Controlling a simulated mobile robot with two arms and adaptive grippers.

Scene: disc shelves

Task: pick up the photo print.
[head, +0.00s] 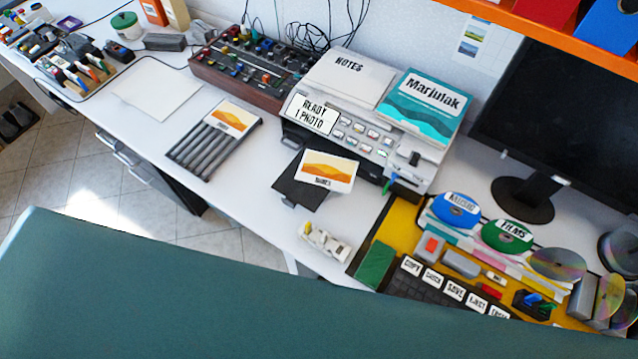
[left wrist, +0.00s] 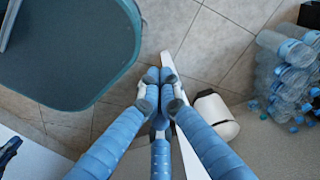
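A photo print (head: 325,170) with orange hills and a dark caption lies on the dark output tray (head: 295,190) at the front of the printer (head: 345,125). The printer's label reads "READY 1 PHOTO". A similar orange-hill picture (head: 233,118) lies on the back of a dark slatted rack (head: 205,147) to the left. My left gripper (left wrist: 160,88) shows in the left wrist view with its blue fingers drawn together at the tips, empty, over the floor. No print shows near it. Neither gripper shows in the head view.
A large teal surface (head: 200,300) fills the head view's bottom, in front of the desk. A mixer (head: 250,65) stands left of the printer. Discs (head: 455,210), a keyboard (head: 440,295) and a monitor (head: 565,105) crowd the right. Several bottles (left wrist: 285,70) stand on the floor.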

